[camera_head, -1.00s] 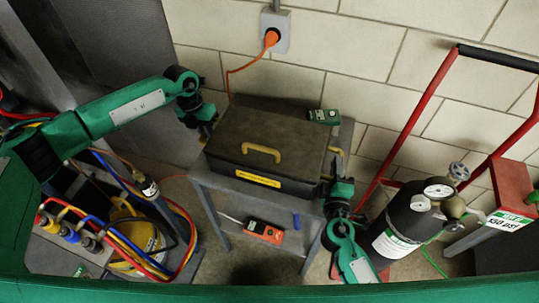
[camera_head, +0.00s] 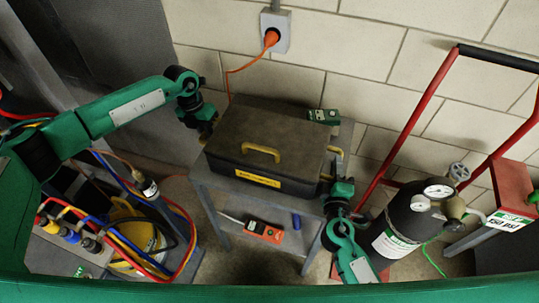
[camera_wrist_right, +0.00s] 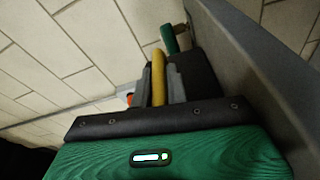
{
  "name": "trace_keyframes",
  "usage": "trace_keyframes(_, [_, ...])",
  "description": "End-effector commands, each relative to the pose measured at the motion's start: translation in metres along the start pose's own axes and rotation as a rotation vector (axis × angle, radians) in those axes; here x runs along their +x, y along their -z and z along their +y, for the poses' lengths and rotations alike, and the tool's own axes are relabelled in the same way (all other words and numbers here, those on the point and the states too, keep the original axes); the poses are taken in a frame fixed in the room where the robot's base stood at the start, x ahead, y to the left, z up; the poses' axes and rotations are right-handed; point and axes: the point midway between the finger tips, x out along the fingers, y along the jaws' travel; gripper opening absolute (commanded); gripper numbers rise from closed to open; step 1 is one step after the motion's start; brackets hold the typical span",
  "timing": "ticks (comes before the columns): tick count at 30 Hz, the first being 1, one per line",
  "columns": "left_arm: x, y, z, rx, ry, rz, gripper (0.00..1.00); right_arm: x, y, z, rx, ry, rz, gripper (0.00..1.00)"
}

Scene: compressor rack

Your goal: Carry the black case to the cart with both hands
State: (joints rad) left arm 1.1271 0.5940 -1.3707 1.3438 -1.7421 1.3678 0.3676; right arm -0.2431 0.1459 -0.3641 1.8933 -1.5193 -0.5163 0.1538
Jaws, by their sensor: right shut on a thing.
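The black case (camera_head: 262,138) rests level on a grey metal stand (camera_head: 212,205), with a yellow front handle (camera_head: 261,152) and a yellow label. My right gripper (camera_head: 332,175) is at the case's right side. In the right wrist view, my right gripper (camera_wrist_right: 160,84) is shut on a yellow side handle (camera_wrist_right: 158,72). My left gripper (camera_head: 207,128) is at the case's left side; its fingers are mostly hidden, so its opening cannot be judged. A red-framed hand cart (camera_head: 410,125) stands to the right.
A small green device (camera_head: 323,116) sits behind the case's right corner. An orange meter (camera_head: 265,231) lies on the stand's lower level. A dark gas cylinder (camera_head: 412,222) with gauges stands close right of my right arm. Hoses (camera_head: 165,215) crowd the left. An orange plug (camera_head: 271,38) is in the wall.

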Motion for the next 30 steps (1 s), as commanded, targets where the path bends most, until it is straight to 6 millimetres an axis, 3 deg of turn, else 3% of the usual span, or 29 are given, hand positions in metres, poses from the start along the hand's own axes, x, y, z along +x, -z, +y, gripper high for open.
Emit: trace_keyframes(30, [-0.052,-0.002,-0.008,-0.002,-0.002,-0.008,0.0,0.002,0.009,0.051,0.001,-0.002,-0.001,0.0])
